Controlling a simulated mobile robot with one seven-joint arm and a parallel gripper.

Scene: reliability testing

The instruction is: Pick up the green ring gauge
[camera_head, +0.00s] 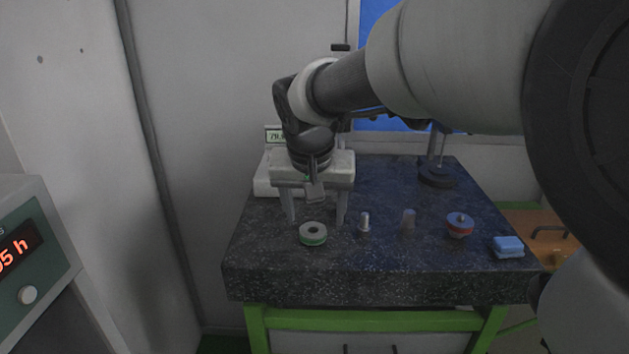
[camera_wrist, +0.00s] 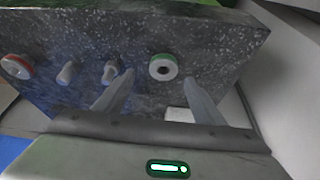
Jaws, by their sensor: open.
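The green ring gauge (camera_head: 313,234) lies flat on the dark speckled stone table, near its front left part. It is a ring with a pale top, a green band and a dark hole. In the wrist view the ring gauge (camera_wrist: 163,68) shows beyond the fingertips, between their lines. My gripper (camera_head: 314,219) is open and empty, above and a little behind the ring gauge. In the wrist view the two fingers of my gripper (camera_wrist: 159,76) are spread apart, and neither touches the ring.
Right of the ring stand a small metal cylinder (camera_head: 364,222), a grey cylinder (camera_head: 408,219), a red-and-blue round part (camera_head: 460,225) and a blue block (camera_head: 508,246). A dark-based stand (camera_head: 436,178) is at the back right. A white device (camera_head: 268,180) stands behind my gripper.

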